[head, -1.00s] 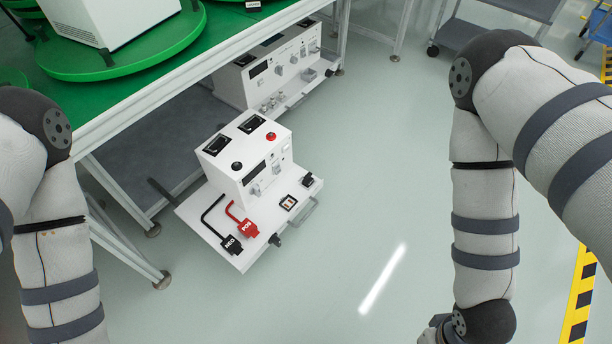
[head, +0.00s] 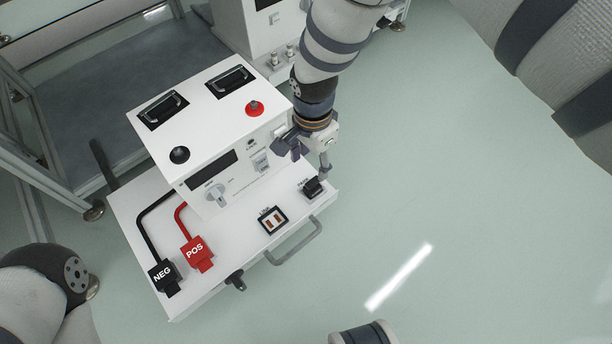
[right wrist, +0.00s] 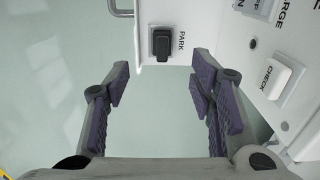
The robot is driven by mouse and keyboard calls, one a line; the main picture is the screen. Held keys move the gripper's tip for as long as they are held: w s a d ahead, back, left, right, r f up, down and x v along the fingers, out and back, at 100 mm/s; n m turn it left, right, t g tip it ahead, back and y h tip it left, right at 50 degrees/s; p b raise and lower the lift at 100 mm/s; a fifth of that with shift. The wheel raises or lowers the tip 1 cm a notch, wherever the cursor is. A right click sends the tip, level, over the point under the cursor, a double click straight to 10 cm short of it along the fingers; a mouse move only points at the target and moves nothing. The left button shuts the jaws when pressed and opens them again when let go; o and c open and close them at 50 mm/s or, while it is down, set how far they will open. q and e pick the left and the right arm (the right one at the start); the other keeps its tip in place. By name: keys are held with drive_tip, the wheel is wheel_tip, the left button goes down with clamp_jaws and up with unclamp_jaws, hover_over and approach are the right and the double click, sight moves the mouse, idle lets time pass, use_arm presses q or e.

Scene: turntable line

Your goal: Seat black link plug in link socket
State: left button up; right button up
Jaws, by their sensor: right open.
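The black link plug (head: 312,188) sits at the front right of the white unit's shelf, in the spot labelled PARK. It also shows in the right wrist view (right wrist: 162,44), ahead of the fingers. A socket with copper contacts in a black frame (head: 272,221), which looks like the link socket, lies left of the plug and is empty. My right gripper (head: 307,160) is open just above and behind the plug, in front of the unit's face. In the right wrist view its padded fingers (right wrist: 161,85) are spread, with nothing between them. My left gripper is out of view.
Black NEG (head: 162,277) and red POS (head: 197,254) cable plugs stand at the shelf's left. A grey handle (head: 297,243) runs along the front edge. The white instrument box (head: 210,115) rises behind, close to my right gripper. The floor at right is clear.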

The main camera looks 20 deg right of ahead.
sight(313, 181)
drive_tip(key=f+b, duration=0.1)
drive_tip(key=f, duration=0.3)
drive_tip(key=f+b, duration=0.2)
drive_tip(key=f, duration=0.2)
drive_tip(key=f+b, duration=0.2)
drive_tip(key=f, duration=0.2)
drive_tip(key=shift+w+d, duration=0.3)
drive_tip(key=shift+d, duration=0.1)
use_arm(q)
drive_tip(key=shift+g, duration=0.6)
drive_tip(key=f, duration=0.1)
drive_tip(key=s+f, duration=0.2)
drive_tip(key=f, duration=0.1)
use_arm(e)
drive_tip(key=shift+r, duration=0.15)
drive_tip(key=shift+c, duration=0.6)
clamp_jaws()
